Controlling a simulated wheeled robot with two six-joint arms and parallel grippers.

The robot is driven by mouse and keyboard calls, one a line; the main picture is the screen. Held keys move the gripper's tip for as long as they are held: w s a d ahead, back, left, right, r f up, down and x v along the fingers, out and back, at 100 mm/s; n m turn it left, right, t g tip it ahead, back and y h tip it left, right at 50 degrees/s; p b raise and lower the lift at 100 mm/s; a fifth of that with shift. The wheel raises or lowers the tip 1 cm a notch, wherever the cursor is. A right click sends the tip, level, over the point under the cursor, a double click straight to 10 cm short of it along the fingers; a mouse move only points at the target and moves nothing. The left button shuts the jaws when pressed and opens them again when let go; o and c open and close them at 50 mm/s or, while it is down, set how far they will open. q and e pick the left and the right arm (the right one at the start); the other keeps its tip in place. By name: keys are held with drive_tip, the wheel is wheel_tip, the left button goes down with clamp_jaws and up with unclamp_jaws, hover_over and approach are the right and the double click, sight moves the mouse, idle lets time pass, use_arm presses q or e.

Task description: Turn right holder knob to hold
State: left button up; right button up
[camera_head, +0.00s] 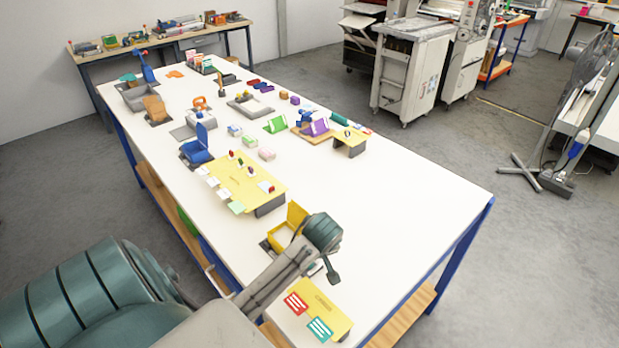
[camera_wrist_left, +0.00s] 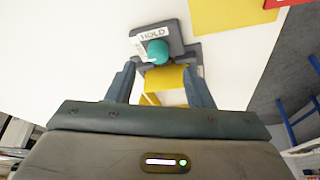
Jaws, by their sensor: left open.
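A round teal knob (camera_wrist_left: 157,51) sits on a dark grey base (camera_wrist_left: 176,35) in the left wrist view. A white label reading HOLD (camera_wrist_left: 152,34) is beside it. The knob's pointer position is not clear. A yellow part (camera_wrist_left: 165,77) lies just below the knob in that view. My left gripper (camera_wrist_left: 160,68) is open, with its fingers on either side of the yellow part and the knob a little beyond the tips. No contact with the knob is visible. In the head view my left arm covers the knob's area beside an open yellow box (camera_head: 297,214). My right gripper is in neither view.
A yellow board (camera_head: 338,322) with red and teal cards lies at the table's near end. Another yellow board (camera_head: 238,181) with small pegs and cards is farther back. The white table (camera_head: 400,195) is clear on its right side. Trays and blocks crowd its far half.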

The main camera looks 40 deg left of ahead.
use_arm(q)
drive_tip(key=p+x, duration=0.1)
drive_tip(key=x, duration=0.3)
drive_tip(key=shift+w+f, duration=0.2)
drive_tip(key=shift+w, duration=0.1)
drive_tip(key=shift+f, duration=0.15)
drive_tip(key=shift+c, duration=0.2)
drive_tip(key=c, duration=0.9)
drive_tip(key=shift+c, duration=0.2)
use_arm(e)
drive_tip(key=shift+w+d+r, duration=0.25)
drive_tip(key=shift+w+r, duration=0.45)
